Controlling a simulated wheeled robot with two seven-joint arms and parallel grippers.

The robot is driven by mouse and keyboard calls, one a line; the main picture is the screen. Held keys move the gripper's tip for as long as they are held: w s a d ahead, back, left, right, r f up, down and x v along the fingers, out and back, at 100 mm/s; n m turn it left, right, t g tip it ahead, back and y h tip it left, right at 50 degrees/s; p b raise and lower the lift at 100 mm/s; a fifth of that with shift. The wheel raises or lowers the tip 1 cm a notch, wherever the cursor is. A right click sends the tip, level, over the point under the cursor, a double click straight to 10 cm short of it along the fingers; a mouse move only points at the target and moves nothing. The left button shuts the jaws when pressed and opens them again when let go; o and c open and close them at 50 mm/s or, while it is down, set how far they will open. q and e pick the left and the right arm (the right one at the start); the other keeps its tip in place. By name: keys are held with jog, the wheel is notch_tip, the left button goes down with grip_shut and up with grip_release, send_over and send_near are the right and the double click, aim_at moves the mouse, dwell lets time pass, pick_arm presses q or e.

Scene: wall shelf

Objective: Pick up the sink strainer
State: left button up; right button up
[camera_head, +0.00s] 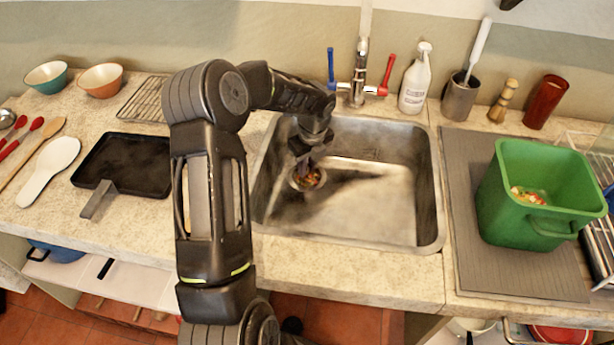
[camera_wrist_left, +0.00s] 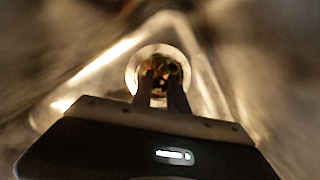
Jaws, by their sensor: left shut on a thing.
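The sink strainer (camera_head: 308,180) is a small round metal basket with orange and green food scraps in it. It sits low in the left part of the steel sink (camera_head: 375,190). My left gripper (camera_head: 303,168) reaches down into the sink and is shut on the strainer's near side. In the left wrist view, the fingers (camera_wrist_left: 162,88) overlap the near part of the strainer (camera_wrist_left: 137,72), and scraps show between and beyond them. Whether the strainer rests on the sink floor or is raised cannot be told. My right gripper is not in view.
A faucet (camera_head: 360,75) with blue and red handles stands behind the sink. A green bin (camera_head: 530,215) holding some scraps stands on a grey mat (camera_head: 470,240) at the right. A black tray (camera_head: 125,165) lies left of my arm. The sink's right half is empty.

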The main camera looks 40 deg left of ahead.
pick_arm(q)
grip_shut()
jog(key=shift+r, duration=0.1)
notch_tip(320, 180, up, 10)
jog(key=shift+f, duration=0.1)
dwell(0.4)
dwell(0.5)
